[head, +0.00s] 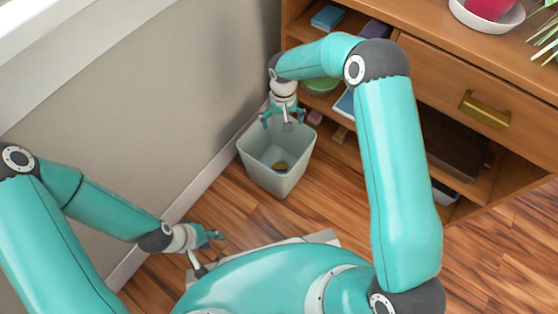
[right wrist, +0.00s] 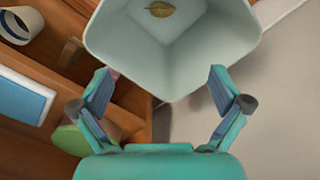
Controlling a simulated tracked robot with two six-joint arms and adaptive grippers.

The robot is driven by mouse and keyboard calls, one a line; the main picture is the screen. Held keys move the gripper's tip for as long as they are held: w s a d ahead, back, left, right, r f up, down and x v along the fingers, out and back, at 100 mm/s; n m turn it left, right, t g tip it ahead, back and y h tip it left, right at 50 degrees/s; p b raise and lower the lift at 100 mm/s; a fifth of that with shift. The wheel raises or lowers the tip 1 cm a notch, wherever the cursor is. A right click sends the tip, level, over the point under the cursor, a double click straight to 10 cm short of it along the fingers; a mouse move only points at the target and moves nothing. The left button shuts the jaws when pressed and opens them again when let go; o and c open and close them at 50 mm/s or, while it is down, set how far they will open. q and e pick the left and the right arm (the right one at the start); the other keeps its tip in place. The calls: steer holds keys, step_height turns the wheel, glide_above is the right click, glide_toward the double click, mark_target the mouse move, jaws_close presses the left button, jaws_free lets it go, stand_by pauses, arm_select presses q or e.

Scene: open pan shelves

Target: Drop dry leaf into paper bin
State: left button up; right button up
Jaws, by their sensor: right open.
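The paper bin (head: 255,168) is a pale grey-green square bin on the wooden floor, between the wall and the shelf. The dry leaf (right wrist: 161,9), small and yellow-brown, lies inside on the bin's bottom. It also shows in the head view (head: 281,166). My right gripper (head: 286,122) is above the bin's far rim, pointing down. In the right wrist view its fingers (right wrist: 162,72) are spread with nothing between them, and the bin (right wrist: 115,30) lies beyond them. My left gripper (head: 209,240) is low near the wall, away from the bin; its jaw opening is unclear.
A wooden shelf unit (head: 440,50) with a brass-handled drawer stands to the right, close to the bin. Its open shelves hold a blue item (head: 327,17) and a green bowl (head: 321,87). The wall (head: 190,70) is to the left. Floor in front of the bin is clear.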

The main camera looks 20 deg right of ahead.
step_height(320, 180, up, 10)
stand_by(0.3)
stand_by(0.4)
